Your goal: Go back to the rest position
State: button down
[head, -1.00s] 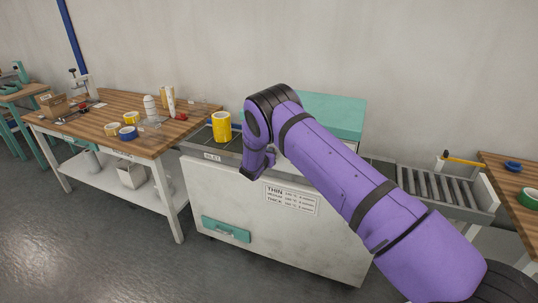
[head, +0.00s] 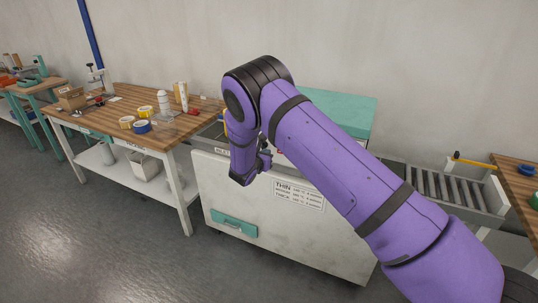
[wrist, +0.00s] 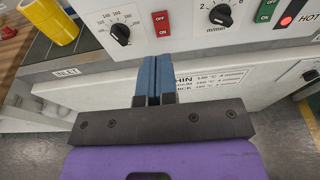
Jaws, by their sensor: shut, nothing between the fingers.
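My gripper (wrist: 153,78) is shut and empty in the wrist view, its two blue fingers pressed together in front of the white machine's control panel (wrist: 185,25). In the head view my purple arm reaches across the white machine (head: 245,195), and its wrist end hangs downward in front of the machine's left part. The fingertips are hard to make out there. A yellow roll (wrist: 50,22) stands on the grey inlet surface left of my gripper in the wrist view, apart from the fingers. In the head view my arm hides most of that roll.
A wooden workbench (head: 105,115) at left holds tape rolls (head: 141,126), a white bottle (head: 163,103) and a cardboard box (head: 72,98). A roller conveyor (head: 440,188) runs right towards another table (head: 520,170). Floor at front left (head: 100,245) is clear.

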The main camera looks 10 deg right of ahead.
jog(key=shift+a, duration=0.1)
jog(key=s+d+r+m+g+h, duration=0.1)
jog(key=s+d+r+m+g, duration=0.45)
jog(key=r, duration=0.55)
jog(key=s+d+r+m+g, duration=0.2)
jog(key=s+d+r+m, duration=0.5)
jog(key=r, duration=0.5)
jog(key=s+d+r+m+g+y, duration=0.1)
jog(key=s+d+r+m, duration=0.2)
jog(key=s+r, duration=0.3)
jog(key=s+d+r+m+g+y, duration=0.1)
jog(key=s+d+r+m+y, duration=0.2)
jog(key=s, duration=0.5)
jog(key=s+a+r+m+y, duration=0.1)
jog(key=s+m+y, duration=0.1)
jog(key=s, duration=0.7)
jog(key=s+a+r+m+t+y, duration=0.1)
jog(key=s+a+r+m+y, duration=0.1)
jog(key=s+m, duration=0.3)
jog(key=s+a+r+m+t+y, duration=0.1)
jog(key=s+r+m+y, duration=0.1)
jog(key=s, duration=1.1)
jog(key=shift+s+a+r+m, duration=0.2)
jog(key=shift+s+m, duration=0.15)
jog(key=shift+m, duration=0.3)
